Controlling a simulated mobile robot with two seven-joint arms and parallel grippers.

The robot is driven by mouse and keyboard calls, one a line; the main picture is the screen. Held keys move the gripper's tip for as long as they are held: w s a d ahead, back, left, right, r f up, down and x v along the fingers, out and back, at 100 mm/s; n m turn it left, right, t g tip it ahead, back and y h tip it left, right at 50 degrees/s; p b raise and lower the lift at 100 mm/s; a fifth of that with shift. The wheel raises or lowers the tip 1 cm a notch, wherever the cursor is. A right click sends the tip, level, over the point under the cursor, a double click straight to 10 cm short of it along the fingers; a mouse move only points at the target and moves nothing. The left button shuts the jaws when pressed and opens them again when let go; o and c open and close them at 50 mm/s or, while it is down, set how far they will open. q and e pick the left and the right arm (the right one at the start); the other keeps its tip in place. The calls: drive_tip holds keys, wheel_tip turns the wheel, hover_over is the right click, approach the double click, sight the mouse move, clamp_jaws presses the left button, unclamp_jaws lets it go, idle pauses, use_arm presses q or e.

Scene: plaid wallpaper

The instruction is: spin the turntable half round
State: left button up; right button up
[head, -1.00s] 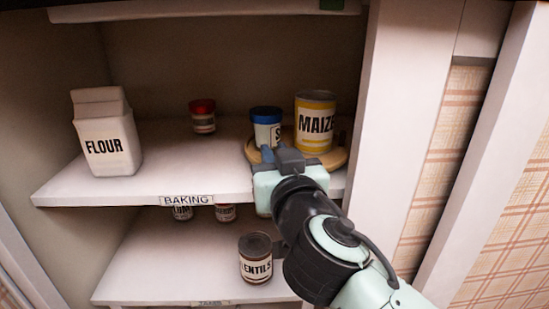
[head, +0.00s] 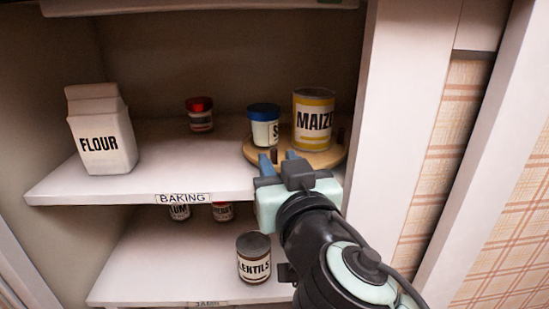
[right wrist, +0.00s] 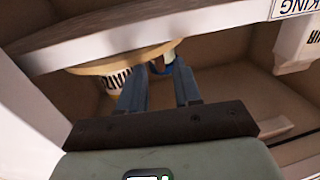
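The turntable (head: 322,158) is a round tan wooden disc at the right end of the upper shelf. A yellow-banded MAIZE can (head: 313,120) and a blue-lidded white jar (head: 264,127) stand on it. A short dark brown peg (head: 274,156) rises at its front left edge and another (head: 340,134) at its right. My right gripper (head: 280,159) is at the front rim, its blue fingers apart, near the front peg. In the right wrist view, the fingers (right wrist: 162,68) are apart below the tan rim (right wrist: 110,65); I cannot tell whether they touch the peg. My left gripper is not in view.
A FLOUR bag (head: 101,130) and a red-lidded jar (head: 200,115) stand left on the upper shelf (head: 180,165). A LENTILS jar (head: 254,258) and small jars are on the lower shelf. A white cupboard post (head: 400,130) stands close right of the turntable.

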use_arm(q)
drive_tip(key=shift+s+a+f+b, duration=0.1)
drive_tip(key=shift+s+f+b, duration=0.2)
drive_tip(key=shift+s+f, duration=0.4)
use_arm(e)
drive_tip(key=v, duration=0.9)
drive_tip(key=shift+s, duration=0.25)
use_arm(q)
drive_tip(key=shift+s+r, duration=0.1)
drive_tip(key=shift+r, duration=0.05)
